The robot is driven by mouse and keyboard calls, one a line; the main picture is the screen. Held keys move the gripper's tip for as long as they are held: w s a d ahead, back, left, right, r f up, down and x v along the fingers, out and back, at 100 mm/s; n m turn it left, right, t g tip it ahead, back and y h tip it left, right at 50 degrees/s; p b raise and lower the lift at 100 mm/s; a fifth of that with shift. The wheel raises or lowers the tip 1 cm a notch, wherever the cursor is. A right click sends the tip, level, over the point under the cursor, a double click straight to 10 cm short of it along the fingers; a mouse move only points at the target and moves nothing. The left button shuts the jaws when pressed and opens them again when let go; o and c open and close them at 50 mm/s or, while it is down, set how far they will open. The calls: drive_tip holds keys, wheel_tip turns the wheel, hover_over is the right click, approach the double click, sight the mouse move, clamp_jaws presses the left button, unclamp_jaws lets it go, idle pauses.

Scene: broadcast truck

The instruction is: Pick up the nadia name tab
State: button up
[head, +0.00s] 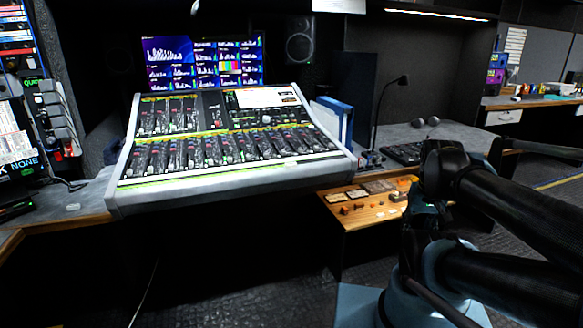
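No tab with a readable "nadia" on it shows in the head view, so I cannot tell which small item it is. A wooden pull-out shelf (352,222) right of the mixing console holds several small brown, orange and pale pieces, too small to read. A small pale piece also lies on the console's front edge near its right end. My arm (510,205) rises at the lower right, bends, and runs off the right edge. My gripper cannot be made out. The arm hides part of the shelf's right side.
The large tilted mixing console (215,180) fills the middle, with a lit monitor (205,62) behind. A desk lamp (402,80) and blue binders (335,118) stand to its right. A rack with cables and labels is at left. Dark floor (260,290) is open below the console.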

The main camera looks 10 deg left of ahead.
drive_tip(key=w+a+r+n, duration=0.6)
drive_tip(key=w+r, duration=0.2)
drive_tip(key=r, duration=0.2)
drive_tip(key=w+a+r+n, duration=0.6)
drive_tip(key=a, duration=0.4)
drive_tip(key=w+a+r+n, duration=0.6)
drive_tip(key=a, duration=0.3)
drive_tip(key=n, duration=0.6)
hover_over(292, 163)
drive_tip(key=shift+g+y, duration=0.4)
drive_tip(key=f, duration=0.9)
drive_tip(key=shift+s+d, duration=0.15)
drive_tip(key=shift+s, duration=0.05)
drive_tip(key=shift+f, duration=2.75)
drive_tip(key=c, duration=0.9)
